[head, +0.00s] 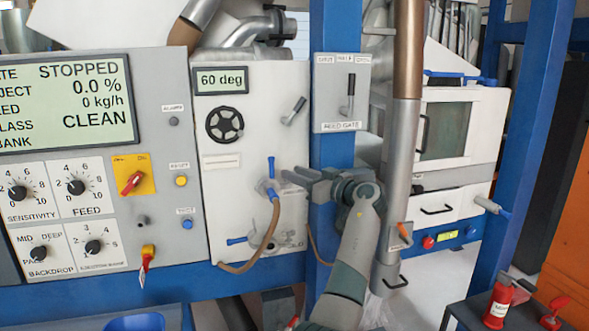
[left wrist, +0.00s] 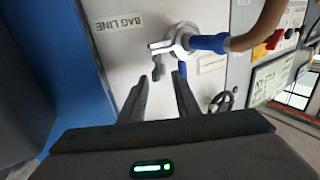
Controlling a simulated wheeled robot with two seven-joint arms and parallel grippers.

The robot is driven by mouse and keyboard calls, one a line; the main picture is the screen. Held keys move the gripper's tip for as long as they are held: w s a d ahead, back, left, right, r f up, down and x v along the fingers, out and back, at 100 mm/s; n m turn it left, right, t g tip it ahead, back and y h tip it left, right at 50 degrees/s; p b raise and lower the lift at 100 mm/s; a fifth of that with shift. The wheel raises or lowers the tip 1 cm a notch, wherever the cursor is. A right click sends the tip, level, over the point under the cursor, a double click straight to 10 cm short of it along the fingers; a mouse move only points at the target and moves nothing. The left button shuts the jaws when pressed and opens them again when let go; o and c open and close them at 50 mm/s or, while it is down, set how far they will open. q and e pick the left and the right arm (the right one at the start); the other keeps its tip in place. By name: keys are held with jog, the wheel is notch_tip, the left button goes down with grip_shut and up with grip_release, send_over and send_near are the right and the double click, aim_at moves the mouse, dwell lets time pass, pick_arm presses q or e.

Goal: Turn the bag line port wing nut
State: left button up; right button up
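The bag line port (head: 267,187) is on the white panel, with a blue cuff and brown hose hanging from it. In the left wrist view the port (left wrist: 181,39) sits beside an upside-down "BAG LINE" label (left wrist: 118,22). A grey winged piece (left wrist: 158,66), apparently the wing nut, stands out from it. My left gripper (head: 290,178) is just right of the port in the head view. In the wrist view its open fingers (left wrist: 161,79) point at the port, with the grey piece between and apparently beyond the tips. Contact cannot be told. My right gripper is not in view.
A blue post (head: 335,150) stands right behind my gripper. A grey vertical pipe (head: 400,140) is right of my arm. A control panel (head: 95,170) is at left.

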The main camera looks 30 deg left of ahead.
pick_arm(q)
jog(key=shift+w+a, duration=0.15)
jog(key=shift+a, duration=0.35)
